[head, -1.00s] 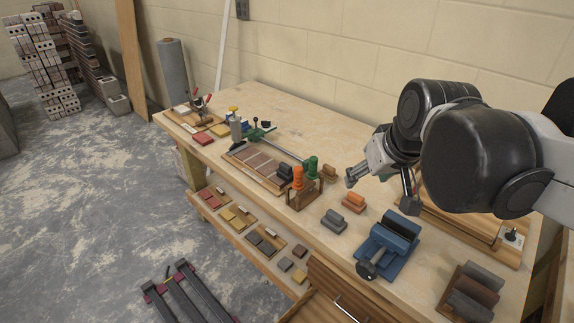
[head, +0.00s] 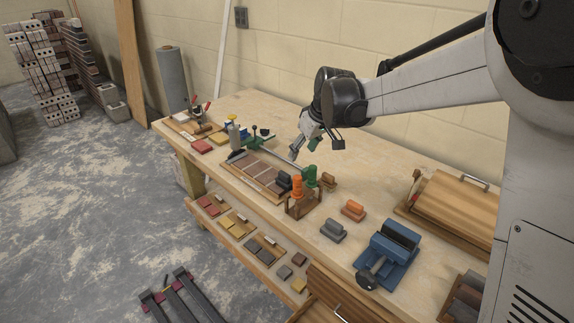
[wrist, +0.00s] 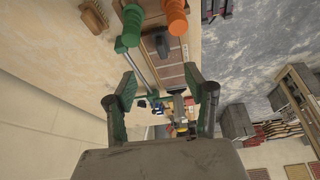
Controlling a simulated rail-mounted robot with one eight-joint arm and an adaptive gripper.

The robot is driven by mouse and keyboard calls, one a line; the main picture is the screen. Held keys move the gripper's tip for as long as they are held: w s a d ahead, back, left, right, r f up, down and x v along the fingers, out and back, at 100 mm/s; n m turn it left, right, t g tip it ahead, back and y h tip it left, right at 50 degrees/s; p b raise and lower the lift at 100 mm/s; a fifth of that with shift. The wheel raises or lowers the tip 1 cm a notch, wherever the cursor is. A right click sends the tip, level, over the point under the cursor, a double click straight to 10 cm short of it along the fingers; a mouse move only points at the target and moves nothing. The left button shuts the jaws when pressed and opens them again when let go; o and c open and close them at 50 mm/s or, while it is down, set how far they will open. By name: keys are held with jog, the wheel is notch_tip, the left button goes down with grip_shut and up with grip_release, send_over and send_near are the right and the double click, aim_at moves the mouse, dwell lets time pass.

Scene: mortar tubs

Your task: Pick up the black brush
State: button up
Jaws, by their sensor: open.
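The black brush (head: 284,179) appears to be the dark block at the right end of the wooden tray of brown strips (head: 255,173). It also shows in the wrist view (wrist: 162,45), near the top and beyond my fingertips. My gripper (head: 306,146) is open and empty above the back of the bench, behind the tray and apart from the brush. The wrist view shows its two fingers (wrist: 160,88) spread wide with nothing between them. The brush's lower part is hidden or too small to make out.
A wooden rack (head: 302,206) with orange (head: 296,186) and green (head: 311,176) handles stands right beside the brush. Brown (head: 328,181), orange (head: 353,211) and grey (head: 334,229) brush-like blocks lie further right, near a blue tool (head: 388,255). The bench behind the tray is partly clear.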

jog(key=n, duration=0.1)
send_near(282, 178)
jog(key=shift+y, duration=0.3)
jog(key=x, duration=0.7)
jog(key=w+d+p+x, duration=0.1)
jog(key=x, duration=0.3)
jog(key=shift+a+f, duration=0.15)
jog(key=shift+f, duration=0.15)
grip_shut()
jog(key=shift+r, duration=0.1)
